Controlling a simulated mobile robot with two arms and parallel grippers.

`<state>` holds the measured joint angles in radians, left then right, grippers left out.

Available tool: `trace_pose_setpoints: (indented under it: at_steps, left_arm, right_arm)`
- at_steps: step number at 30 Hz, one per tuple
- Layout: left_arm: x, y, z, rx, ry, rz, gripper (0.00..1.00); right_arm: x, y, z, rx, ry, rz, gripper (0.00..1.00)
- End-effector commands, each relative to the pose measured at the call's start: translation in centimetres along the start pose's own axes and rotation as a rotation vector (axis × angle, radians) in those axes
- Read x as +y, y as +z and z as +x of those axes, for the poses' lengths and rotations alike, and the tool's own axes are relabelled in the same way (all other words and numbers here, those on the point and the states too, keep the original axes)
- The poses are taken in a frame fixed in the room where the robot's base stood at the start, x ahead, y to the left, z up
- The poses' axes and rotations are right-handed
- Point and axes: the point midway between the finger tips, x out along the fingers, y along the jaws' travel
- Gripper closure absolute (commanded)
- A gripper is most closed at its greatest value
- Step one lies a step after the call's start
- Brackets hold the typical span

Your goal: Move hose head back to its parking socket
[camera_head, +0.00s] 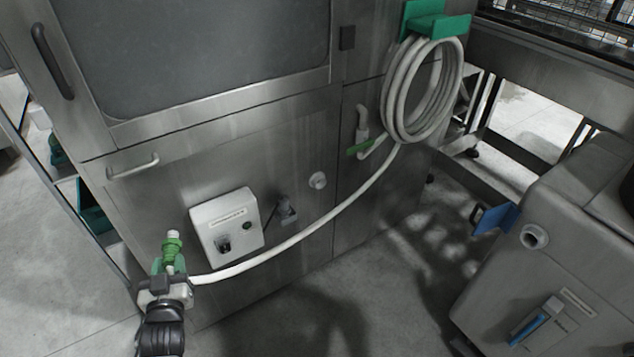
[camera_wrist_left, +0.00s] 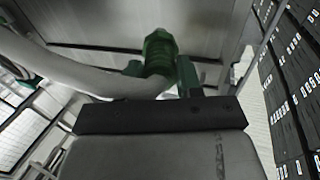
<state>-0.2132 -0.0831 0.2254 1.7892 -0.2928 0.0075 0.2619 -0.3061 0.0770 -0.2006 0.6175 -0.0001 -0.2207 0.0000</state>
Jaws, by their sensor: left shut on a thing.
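The hose head (camera_head: 172,247) is green with a pale tip and points upward at the left of the head view, in front of the steel machine panel. My left gripper (camera_head: 169,268) is shut on its lower part. The white hose (camera_head: 300,235) runs from the head to the right, up to the coil. In the left wrist view the green hose head (camera_wrist_left: 158,52) stands between the fingers, with the hose (camera_wrist_left: 65,70) leaving to the left. A dark bracket (camera_head: 287,210) beside the control box may be the parking socket; I cannot tell for sure. My right gripper is not in view.
A white control box (camera_head: 227,228) juts from the panel, with a round pale fitting (camera_head: 318,180) to its upper right. The coiled hose (camera_head: 421,88) hangs from a green hanger (camera_head: 436,22). A grey tank (camera_head: 575,255) stands at right. Floor between is clear.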

Motion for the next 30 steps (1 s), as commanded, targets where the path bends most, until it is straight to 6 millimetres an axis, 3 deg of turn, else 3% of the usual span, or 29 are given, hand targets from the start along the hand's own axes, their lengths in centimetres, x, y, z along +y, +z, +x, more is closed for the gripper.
trace_pose_setpoints:
  at_steps: [14, 17, 23, 24, 30]
  left_arm:
    - [0.4, -0.3, -0.5, 0.0, 0.011, 0.005, 1.0]
    - [2.0, -1.6, -2.2, 0.002, 0.049, 0.018, 1.0]
    - [6.7, -5.9, -7.8, 0.004, 0.16, 0.026, 1.0]
    - [7.4, -6.7, -8.8, 0.003, 0.178, 0.024, 1.0]
    - [9.4, -9.5, -12.1, 0.0, 0.231, 0.004, 1.0]
  right_arm:
    - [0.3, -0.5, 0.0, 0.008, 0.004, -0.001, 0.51]
    - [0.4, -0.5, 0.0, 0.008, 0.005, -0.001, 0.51]
    - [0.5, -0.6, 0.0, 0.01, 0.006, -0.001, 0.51]
    - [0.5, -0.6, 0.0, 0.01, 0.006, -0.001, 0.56]
    - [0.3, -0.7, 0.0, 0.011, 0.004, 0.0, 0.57]
